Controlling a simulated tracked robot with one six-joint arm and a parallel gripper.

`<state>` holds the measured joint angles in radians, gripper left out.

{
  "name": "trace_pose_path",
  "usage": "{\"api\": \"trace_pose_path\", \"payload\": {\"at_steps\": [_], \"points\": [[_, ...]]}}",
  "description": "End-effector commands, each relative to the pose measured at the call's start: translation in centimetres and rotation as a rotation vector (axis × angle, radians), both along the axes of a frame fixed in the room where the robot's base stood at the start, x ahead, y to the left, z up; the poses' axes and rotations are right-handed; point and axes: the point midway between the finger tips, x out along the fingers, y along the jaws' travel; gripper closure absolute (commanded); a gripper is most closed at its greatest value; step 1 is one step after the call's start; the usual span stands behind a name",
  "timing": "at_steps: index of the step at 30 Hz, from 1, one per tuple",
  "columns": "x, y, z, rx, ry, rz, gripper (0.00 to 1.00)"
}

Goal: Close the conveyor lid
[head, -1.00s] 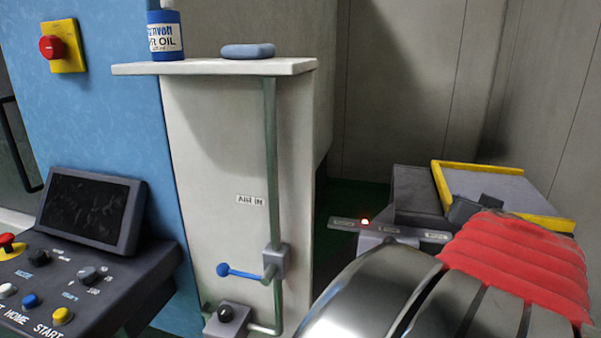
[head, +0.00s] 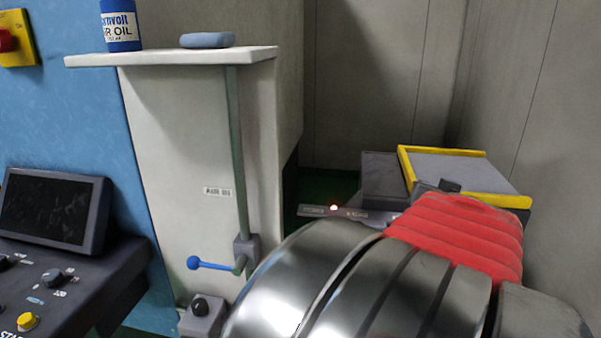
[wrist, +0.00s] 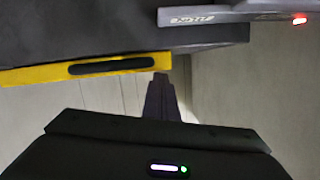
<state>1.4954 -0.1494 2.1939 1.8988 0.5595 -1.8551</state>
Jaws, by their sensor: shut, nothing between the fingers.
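The conveyor lid looks like a grey panel with yellow edges (head: 465,172), on a dark grey housing (head: 380,180) at the right of the head view. How far it stands open I cannot tell. In the wrist view its yellow edge (wrist: 30,77) carries a black bar handle (wrist: 112,66). My gripper (wrist: 161,77) is shut and empty. Its fingertips appear close to the yellow edge, just beside the handle's right end; whether they touch it I cannot tell. In the head view my arm hides the lower front of the conveyor.
A labelled grey strip with a lit red lamp (head: 333,208) juts out left of the conveyor. A pale cabinet with a blue-handled air valve (head: 210,264) stands left, with an oil bottle (head: 121,28) on its shelf. Walls close in behind and right.

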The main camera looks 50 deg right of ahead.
Motion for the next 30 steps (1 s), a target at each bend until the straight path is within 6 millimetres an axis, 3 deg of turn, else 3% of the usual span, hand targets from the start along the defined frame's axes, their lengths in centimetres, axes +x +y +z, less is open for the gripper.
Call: {"api": "trace_pose_path", "payload": {"at_steps": [2, 9, 30], "points": [[0.1, 0.1, 0.0, 0.010, 0.005, 0.002, 1.00], [0.2, 0.2, 4.0, -0.008, -0.002, 0.003, 1.00], [-4.3, 7.5, 6.1, -0.011, -0.004, 0.005, 1.00]]}}
